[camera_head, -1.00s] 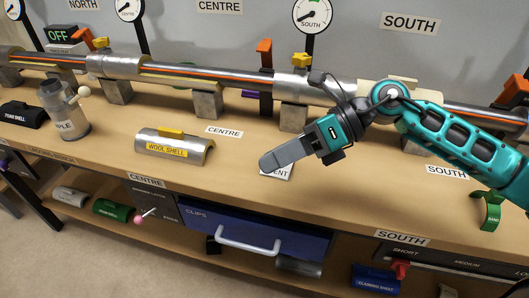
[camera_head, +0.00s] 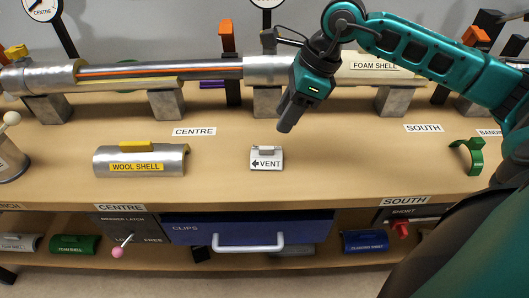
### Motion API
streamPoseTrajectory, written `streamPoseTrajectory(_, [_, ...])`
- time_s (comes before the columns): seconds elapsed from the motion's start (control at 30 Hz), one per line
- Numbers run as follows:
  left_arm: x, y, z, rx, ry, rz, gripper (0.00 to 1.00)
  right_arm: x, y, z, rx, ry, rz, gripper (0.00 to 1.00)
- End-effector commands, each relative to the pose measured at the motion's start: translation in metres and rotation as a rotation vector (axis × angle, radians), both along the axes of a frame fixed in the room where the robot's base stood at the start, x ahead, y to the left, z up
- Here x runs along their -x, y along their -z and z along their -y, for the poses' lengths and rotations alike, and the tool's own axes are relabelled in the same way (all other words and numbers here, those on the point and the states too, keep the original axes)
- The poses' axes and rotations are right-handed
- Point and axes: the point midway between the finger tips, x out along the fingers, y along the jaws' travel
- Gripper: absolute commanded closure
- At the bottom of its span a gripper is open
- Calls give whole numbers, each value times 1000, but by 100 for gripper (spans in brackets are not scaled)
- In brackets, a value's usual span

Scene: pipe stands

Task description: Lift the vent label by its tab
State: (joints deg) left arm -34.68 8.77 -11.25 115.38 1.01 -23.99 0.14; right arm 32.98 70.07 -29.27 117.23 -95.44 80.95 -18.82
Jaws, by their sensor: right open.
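The vent label (camera_head: 266,162) is a small white plate marked "VENT" with a left arrow, lying on the wooden bench top. A small grey tab (camera_head: 265,150) stands at its upper edge. My right gripper (camera_head: 286,122) is above the bench, up and to the right of the label, pointing down and apart from it. It holds nothing that I can see; its fingers overlap from this side. My left gripper is out of view.
The wool shell (camera_head: 140,166) lies left of the label, and a green clip (camera_head: 470,155) stands far right. The pipe (camera_head: 160,69) on grey stands (camera_head: 167,104) runs behind. The bench (camera_head: 340,165) is clear right of the label.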

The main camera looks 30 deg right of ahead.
Motion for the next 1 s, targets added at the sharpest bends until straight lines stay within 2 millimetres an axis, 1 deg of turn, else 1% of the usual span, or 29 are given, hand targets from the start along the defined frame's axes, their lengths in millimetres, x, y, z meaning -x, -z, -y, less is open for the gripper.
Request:
streamPoseTrajectory(0.03, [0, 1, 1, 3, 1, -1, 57, -2, 10, -4, -4, -2, -2, 57])
streamPoseTrajectory(0.1, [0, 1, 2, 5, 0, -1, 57, -4, 21, -8, -4, -2, -2, 57])
streamPoseTrajectory(0.2, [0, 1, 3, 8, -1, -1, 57, -7, 31, -11, -3, 0, -1, 57])
streamPoseTrajectory(0.37, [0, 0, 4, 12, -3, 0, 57, -8, 41, -15, -3, 0, -1, 57])
streamPoseTrajectory(0.5, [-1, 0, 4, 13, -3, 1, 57, -9, 61, -22, -4, -1, -3, 57])
streamPoseTrajectory(0.63, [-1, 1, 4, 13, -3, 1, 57, -13, 77, -27, -4, 1, 0, 57])
streamPoseTrajectory(0.77, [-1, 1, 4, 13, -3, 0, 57, -15, 84, -30, -3, 1, 1, 57])
streamPoseTrajectory(0.97, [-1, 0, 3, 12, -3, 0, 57, -15, 84, -30, -2, 0, 1, 57])
streamPoseTrajectory(1.0, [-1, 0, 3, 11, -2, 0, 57, -15, 84, -30, -2, 0, 1, 60])
